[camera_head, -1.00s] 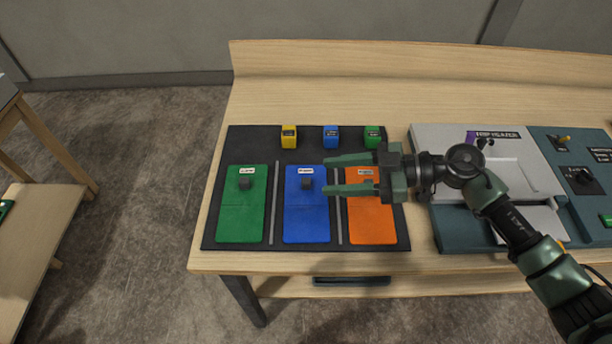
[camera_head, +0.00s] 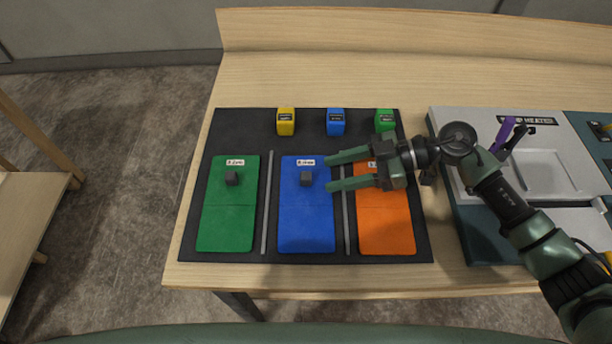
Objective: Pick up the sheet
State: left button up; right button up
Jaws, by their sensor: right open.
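Three coloured sheets lie side by side on a black mat (camera_head: 225,130): a green sheet (camera_head: 227,220), a blue sheet (camera_head: 306,222) and an orange sheet (camera_head: 385,228). The green and blue sheets each carry a small dark block and a white label near the top. My right gripper (camera_head: 332,172) is open and empty, over the gap between the blue and orange sheets, fingers pointing left. It hides the top of the orange sheet. I cannot tell which sheet the task means. My left gripper is not in view.
Yellow (camera_head: 286,121), blue (camera_head: 335,122) and green (camera_head: 384,120) blocks stand along the mat's back edge. Thin grey strips (camera_head: 268,205) separate the sheets. A grey and teal console (camera_head: 470,235) with a purple-handled tool stands at right. Bare wooden table (camera_head: 300,85) lies behind the mat.

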aim_at(313, 182)
jog(key=x, duration=0.1)
jog(key=p+x, duration=0.1)
jog(key=x, duration=0.3)
jog(key=shift+w+r, duration=0.2)
jog(key=shift+r, duration=0.1)
jog(key=shift+a+f, duration=0.25)
jog(key=shift+a, duration=0.15)
grip_shut()
